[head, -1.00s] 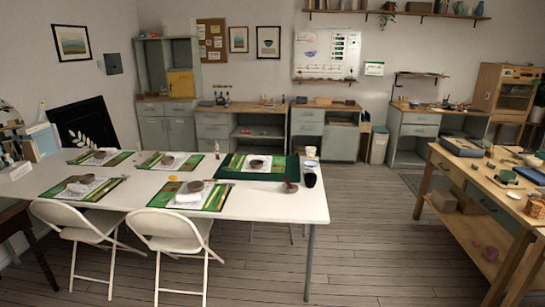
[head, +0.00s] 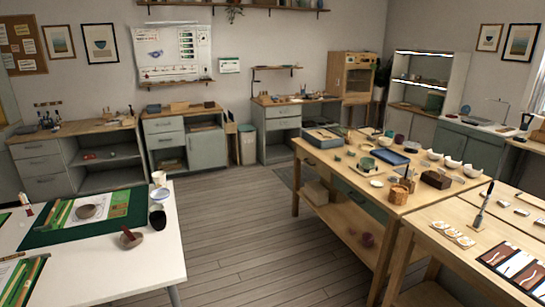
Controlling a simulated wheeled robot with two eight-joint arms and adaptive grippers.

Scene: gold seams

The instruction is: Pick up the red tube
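I cannot make out for certain which thing is the red tube. A small upright pale tube with some red on it (head: 28,209) stands at the left on the white table (head: 160,265). A small red object (head: 89,156) lies on the open shelf of the grey cabinet at the back left; its shape is too small to tell. A dark reddish bowl with a short red stick-like piece (head: 130,237) sits near the white table's right edge. Neither of my grippers shows in the head view.
A green mat (head: 45,238) with a bowl lies on the white table, beside a white cup (head: 159,178) and a dark cup (head: 158,217). A wooden workbench (head: 325,158) holding trays and bowls stands right of centre. Bare floor (head: 230,230) lies between the tables.

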